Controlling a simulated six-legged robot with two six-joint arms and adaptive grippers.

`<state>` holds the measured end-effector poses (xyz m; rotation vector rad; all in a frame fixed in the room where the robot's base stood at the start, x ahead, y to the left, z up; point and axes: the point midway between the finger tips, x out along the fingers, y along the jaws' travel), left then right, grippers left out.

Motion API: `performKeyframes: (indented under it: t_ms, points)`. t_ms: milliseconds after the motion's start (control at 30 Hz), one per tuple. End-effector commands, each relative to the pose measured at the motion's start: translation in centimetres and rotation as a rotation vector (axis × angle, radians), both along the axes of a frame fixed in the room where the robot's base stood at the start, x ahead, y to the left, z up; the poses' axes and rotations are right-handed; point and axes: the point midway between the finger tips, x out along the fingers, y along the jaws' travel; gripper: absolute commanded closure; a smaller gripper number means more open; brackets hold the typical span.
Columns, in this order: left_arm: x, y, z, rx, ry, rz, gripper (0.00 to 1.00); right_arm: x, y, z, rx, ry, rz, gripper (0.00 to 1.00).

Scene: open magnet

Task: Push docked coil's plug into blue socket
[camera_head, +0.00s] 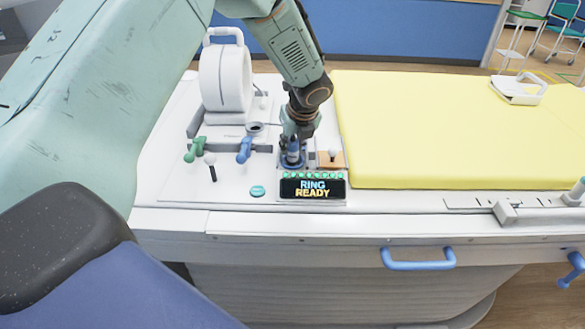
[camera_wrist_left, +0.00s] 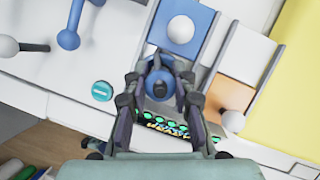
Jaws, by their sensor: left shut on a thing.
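The docked coil, a white upright ring with a handle (camera_head: 225,78), stands in a grey cradle at the back left of the console in the head view. My left gripper (camera_head: 297,128) points down over the console and is shut on the blue plug (camera_head: 292,150). In the left wrist view my left gripper's fingers (camera_wrist_left: 160,82) close around the blue plug (camera_wrist_left: 161,88) from both sides. The blue socket lies under the plug at a blue panel (camera_wrist_left: 196,22); its opening is hidden, so I cannot tell how deep the plug sits. My right gripper is not in view.
An orange panel with a white knob (camera_wrist_left: 232,121) lies beside the blue one. A display reading "RING READY" (camera_head: 312,187) is just in front. Green (camera_head: 195,149) and blue (camera_head: 244,150) levers stand left. A yellow bed (camera_head: 430,130) lies right.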

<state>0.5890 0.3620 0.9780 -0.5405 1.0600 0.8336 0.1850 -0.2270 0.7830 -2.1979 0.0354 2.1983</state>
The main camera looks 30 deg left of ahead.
Motion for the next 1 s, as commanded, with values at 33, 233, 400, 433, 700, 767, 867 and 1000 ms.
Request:
performKeyframes:
  t_ms: [33, 233, 400, 433, 700, 767, 867, 1000]
  points:
    - [0.02, 0.0, -0.09, 0.001, -0.001, 0.0, 1.0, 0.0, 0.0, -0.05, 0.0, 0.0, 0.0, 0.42]
    - [0.03, -0.01, -0.09, 0.0, -0.001, 0.0, 1.0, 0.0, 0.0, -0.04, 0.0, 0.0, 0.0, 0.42]
    - [0.03, -0.01, -0.09, 0.0, -0.001, 0.0, 0.72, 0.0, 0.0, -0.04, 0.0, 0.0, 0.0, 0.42]
    - [0.03, -0.01, -0.09, 0.0, -0.001, 0.0, 0.7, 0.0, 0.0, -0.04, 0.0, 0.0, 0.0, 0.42]
    - [0.01, 0.0, -0.11, -0.001, -0.001, 0.0, 0.48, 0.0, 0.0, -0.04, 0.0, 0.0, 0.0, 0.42]
    - [0.01, 0.0, -0.11, 0.0, 0.0, 0.0, 0.48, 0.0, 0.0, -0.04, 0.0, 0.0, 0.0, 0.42]
    - [0.01, 0.0, -0.11, 0.0, 0.0, 0.0, 0.48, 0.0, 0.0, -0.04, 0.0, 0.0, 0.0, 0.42]
    - [-0.03, -0.06, 0.01, 0.0, 0.0, 0.0, 0.48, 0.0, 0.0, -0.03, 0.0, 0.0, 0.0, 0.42]
